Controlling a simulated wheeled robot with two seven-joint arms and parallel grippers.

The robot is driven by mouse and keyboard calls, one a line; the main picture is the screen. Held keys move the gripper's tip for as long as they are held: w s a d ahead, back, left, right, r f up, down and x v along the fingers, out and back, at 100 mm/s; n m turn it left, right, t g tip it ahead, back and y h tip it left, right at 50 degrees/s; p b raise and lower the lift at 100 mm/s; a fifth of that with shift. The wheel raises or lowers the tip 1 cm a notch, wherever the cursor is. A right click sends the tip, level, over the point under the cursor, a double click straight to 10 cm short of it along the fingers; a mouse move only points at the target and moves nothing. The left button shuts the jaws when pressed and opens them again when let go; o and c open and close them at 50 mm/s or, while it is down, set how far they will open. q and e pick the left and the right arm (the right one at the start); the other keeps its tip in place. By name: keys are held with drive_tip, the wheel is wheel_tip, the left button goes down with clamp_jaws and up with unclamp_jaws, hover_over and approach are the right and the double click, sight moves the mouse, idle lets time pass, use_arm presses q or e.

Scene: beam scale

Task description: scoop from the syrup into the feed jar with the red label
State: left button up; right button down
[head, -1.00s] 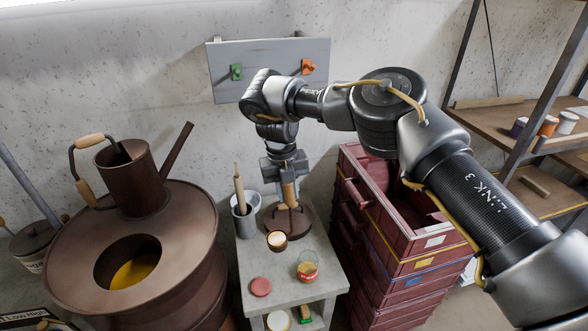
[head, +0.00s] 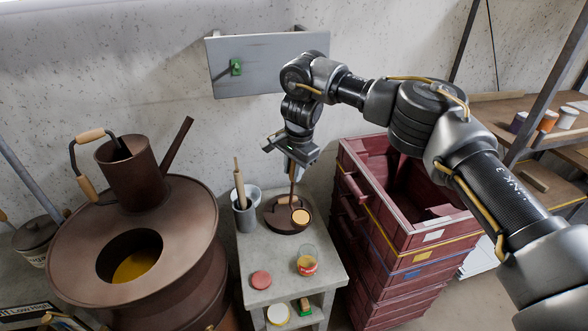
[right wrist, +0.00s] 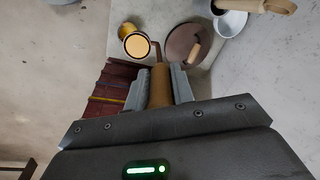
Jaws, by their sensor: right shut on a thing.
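My right gripper (head: 292,162) is shut on the wooden handle of a scoop (head: 300,217) and holds it upright above the small grey table. The scoop also shows in the right wrist view (right wrist: 137,46). Its bowl looks tan inside; I cannot tell whether it holds syrup. The open glass feed jar with the red label (head: 307,262) stands on the table, nearer the front than the bowl. In the right wrist view the bowl partly covers the jar (right wrist: 127,30). Amber syrup (head: 137,265) shows through the round opening of the large brown drum at left. My left gripper is not in view.
A brown lid (head: 281,225) with a wooden knob lies behind the jar. A grey cup with a wooden-handled tool (head: 245,218) stands at the table's back left. A red lid (head: 261,280) lies left of the jar. Stacked dark red crates (head: 390,215) rise close on the right.

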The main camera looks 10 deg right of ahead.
drive_tip(key=shift+f, duration=0.1)
drive_tip(key=s+d+f+t+y+b, duration=0.2)
drive_tip(key=s+d+f+t+b, duration=0.1)
drive_tip(key=f+b, duration=0.5)
drive_tip(key=shift+s+d+y, duration=0.3)
drive_tip(key=shift+s+d, duration=0.2)
drive_tip(key=shift+s, duration=0.6)
drive_tip(key=shift+a+f, duration=0.1)
drive_tip(key=shift+f+b, duration=0.15)
drive_tip(key=shift+b, duration=0.35)
